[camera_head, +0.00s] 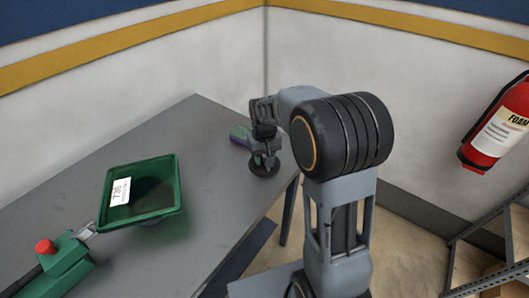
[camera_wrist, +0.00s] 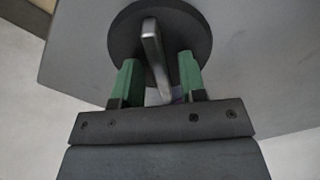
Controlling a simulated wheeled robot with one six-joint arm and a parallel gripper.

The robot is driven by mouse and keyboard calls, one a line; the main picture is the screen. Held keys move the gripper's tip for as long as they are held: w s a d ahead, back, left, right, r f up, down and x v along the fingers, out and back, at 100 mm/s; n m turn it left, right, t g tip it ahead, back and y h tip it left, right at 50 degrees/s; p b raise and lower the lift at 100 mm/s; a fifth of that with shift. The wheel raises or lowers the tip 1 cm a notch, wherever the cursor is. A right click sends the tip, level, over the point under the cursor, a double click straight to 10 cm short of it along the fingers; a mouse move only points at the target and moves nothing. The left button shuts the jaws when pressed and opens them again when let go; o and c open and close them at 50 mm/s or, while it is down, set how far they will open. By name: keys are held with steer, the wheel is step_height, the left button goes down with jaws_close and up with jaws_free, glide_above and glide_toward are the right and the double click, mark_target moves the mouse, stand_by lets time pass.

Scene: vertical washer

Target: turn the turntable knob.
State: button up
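The knob is a silver bar handle (camera_wrist: 152,42) on a dark round disc (camera_wrist: 190,25) in the wrist view. The dark disc also shows in the head view (camera_head: 264,170), near the far right edge of the grey table. My gripper (camera_wrist: 159,72) has two green fingers, spread apart. The near end of the bar reaches into the gap between them, with space visible on both sides. In the head view my gripper (camera_head: 264,148) is over the disc and hides part of it and the bar.
A green bin (camera_head: 172,200) with a white label stands on the table (camera_head: 215,125). A green device with a red button (camera_head: 46,246) is at the lower left. A fire extinguisher (camera_head: 498,130) hangs at right.

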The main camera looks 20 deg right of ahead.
mark_target(264, 156)
step_height(264, 156, up, 14)
stand_by(0.6)
steer(key=shift+o, duration=0.3)
steer(key=shift+f, duration=0.1)
stand_by(0.5)
